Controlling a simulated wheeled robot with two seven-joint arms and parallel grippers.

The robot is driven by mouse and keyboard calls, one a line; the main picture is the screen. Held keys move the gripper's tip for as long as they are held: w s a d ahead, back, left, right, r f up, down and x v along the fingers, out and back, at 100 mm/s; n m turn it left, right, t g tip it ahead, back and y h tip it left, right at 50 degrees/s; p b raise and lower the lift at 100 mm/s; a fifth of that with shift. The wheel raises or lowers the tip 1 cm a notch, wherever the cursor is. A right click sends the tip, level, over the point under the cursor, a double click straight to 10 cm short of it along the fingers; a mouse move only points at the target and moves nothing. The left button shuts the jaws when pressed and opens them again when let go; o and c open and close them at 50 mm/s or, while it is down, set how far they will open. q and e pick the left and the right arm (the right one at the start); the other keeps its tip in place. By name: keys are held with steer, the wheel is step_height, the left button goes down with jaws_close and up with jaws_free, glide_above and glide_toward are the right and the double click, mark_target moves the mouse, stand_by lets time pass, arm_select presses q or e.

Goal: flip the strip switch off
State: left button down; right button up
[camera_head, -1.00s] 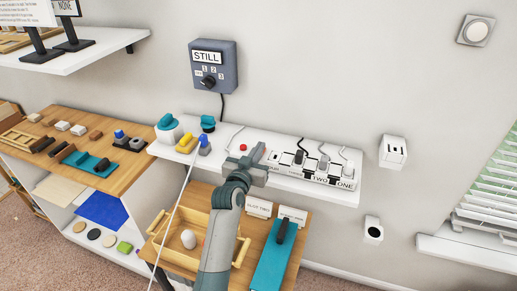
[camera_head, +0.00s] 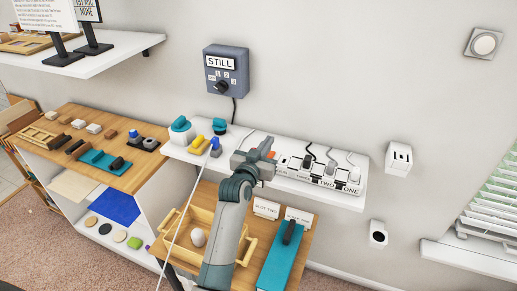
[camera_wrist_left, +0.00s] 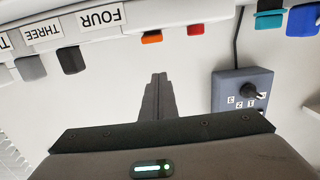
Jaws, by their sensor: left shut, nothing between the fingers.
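The white power strip (camera_head: 322,182) lies on the white wall shelf, with plugs and labels ONE, TWO, THREE. Its orange switch (camera_head: 272,155) shows just beside my left gripper's fingers; the gripper partly hides that end. My left gripper (camera_head: 266,146) is shut and empty, over the shelf at the strip's left end. In the left wrist view the closed fingers (camera_wrist_left: 157,85) point toward the shelf edge. There the orange switch (camera_wrist_left: 152,38) sits past the fingertips, next to the FOUR label, with a red button (camera_wrist_left: 195,30) beside it. I cannot tell whether fingers touch the switch. My right gripper is out of view.
A grey STILL box with a dial (camera_head: 226,72) hangs on the wall. Teal, yellow and blue items (camera_head: 197,144) stand on the shelf's left part. Below is a wooden table with a basket (camera_head: 247,247) and a teal board (camera_head: 279,262). A white cord hangs at left.

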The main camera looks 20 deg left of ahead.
arm_select(q)
steer(key=s+r+b, duration=0.2)
steer(key=s+r, duration=0.1)
steer(key=s, duration=0.4)
steer(key=shift+s+a, duration=0.15)
steer(key=shift+s, duration=0.1)
